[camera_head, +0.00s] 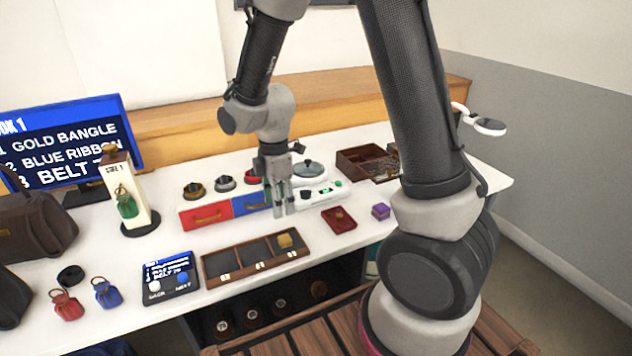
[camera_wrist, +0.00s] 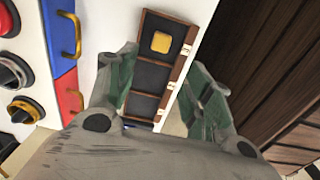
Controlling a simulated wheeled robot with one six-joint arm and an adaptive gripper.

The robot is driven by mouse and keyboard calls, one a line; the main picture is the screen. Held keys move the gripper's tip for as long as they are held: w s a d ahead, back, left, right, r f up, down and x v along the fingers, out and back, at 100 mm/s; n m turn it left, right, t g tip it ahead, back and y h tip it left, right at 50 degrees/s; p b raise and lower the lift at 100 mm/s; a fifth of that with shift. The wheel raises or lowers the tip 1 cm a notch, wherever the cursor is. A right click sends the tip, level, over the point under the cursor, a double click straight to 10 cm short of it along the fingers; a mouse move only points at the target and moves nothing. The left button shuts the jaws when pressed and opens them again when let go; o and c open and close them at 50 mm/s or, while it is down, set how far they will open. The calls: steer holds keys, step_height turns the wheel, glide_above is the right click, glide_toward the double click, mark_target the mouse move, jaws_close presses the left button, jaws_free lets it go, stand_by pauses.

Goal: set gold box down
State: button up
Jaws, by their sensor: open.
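The gold box (camera_head: 285,241) is a small yellow block lying in the right compartment of the dark wooden three-compartment tray (camera_head: 231,279). In the wrist view the gold box (camera_wrist: 161,42) sits in the tray's top compartment, apart from the fingers. My gripper (camera_head: 284,210) points down above the white table, behind the tray in the head view. In the wrist view my gripper (camera_wrist: 165,85) has its fingers spread wide, with nothing between them.
Red and blue drawers (camera_head: 206,214) stand behind the tray, with several rings on top. A red dish (camera_head: 339,219) and a purple box (camera_head: 381,211) lie to the right. A tablet (camera_head: 171,277) and pouches (camera_head: 67,305) lie left. A wooden box (camera_head: 362,160) stands at the back.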

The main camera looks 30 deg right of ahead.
steer(key=s+d+r+m+t, duration=0.1)
steer(key=s+d+r+m, duration=0.25)
steer(key=r, duration=0.35)
steer(key=s+d+r+m+t, duration=0.1)
steer(key=s+d+r+m, duration=0.1)
steer(key=d+r+m, duration=0.4)
steer(key=s+d+r+m+t, duration=0.1)
steer(key=s+d+r+m, duration=0.2)
steer(key=s, duration=0.3)
steer(key=s+d+r+m+t, duration=0.1)
steer(key=s+d+r+m, duration=0.2)
steer(key=s+r+m, duration=0.2)
steer(key=shift+s+d+r, duration=0.2)
steer(key=shift+s+r, duration=0.25)
steer(key=shift+s, duration=0.8)
